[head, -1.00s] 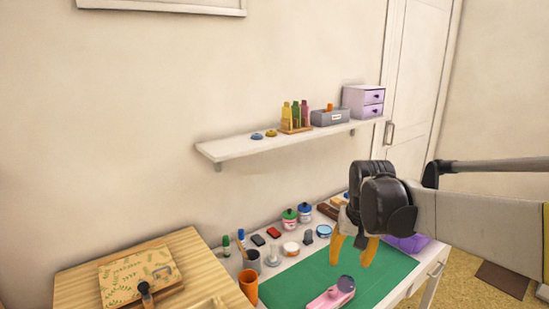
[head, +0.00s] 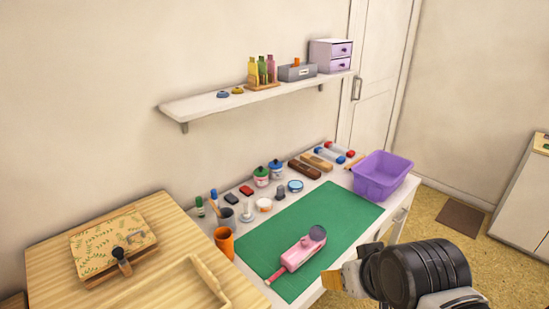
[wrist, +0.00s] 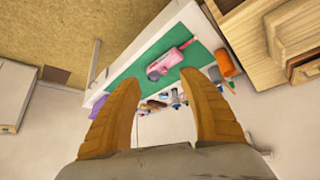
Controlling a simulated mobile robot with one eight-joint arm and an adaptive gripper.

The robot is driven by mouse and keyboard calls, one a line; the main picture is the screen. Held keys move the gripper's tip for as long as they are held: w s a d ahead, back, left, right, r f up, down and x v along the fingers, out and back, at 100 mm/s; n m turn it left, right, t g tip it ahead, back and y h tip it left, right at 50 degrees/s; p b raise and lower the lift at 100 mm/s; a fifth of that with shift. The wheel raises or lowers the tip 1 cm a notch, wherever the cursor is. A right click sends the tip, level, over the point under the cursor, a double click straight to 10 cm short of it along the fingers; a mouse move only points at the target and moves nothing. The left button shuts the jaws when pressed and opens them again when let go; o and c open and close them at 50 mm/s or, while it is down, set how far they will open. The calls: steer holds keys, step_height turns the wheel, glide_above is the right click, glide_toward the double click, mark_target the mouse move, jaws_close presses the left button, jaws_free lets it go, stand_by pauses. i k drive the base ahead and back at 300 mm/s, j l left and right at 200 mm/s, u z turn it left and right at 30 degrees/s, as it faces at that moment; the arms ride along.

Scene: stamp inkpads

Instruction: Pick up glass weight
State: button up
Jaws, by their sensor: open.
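No object is clearly identifiable as the glass weight. Two small rounded pieces on the wall shelf, one blue (head: 222,94) and one amber (head: 238,90), look like possible glass weights, but they are too small to be sure. My gripper (head: 335,280) is in front of the desk at the lower right of the head view, well below and away from the shelf. In the wrist view its two orange fingers (wrist: 159,82) are spread apart with nothing between them.
The shelf (head: 185,112) also holds bottles in a wooden rack (head: 262,85), a grey box (head: 297,73) and lilac drawers (head: 331,56). Below, a green mat (head: 345,210) carries a pink tool (head: 298,253). Jars, inkpads and a purple basket (head: 383,176) crowd the desk.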

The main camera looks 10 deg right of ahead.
mark_target(317, 232)
steer(key=l+u, duration=0.3)
steer(key=k+l+u, duration=0.25)
steer(key=l, duration=0.15)
steer(key=l+u, duration=0.3)
steer(key=k+l+u, duration=0.3)
steer(key=i+l, duration=0.05)
steer(key=i, duration=0.05)
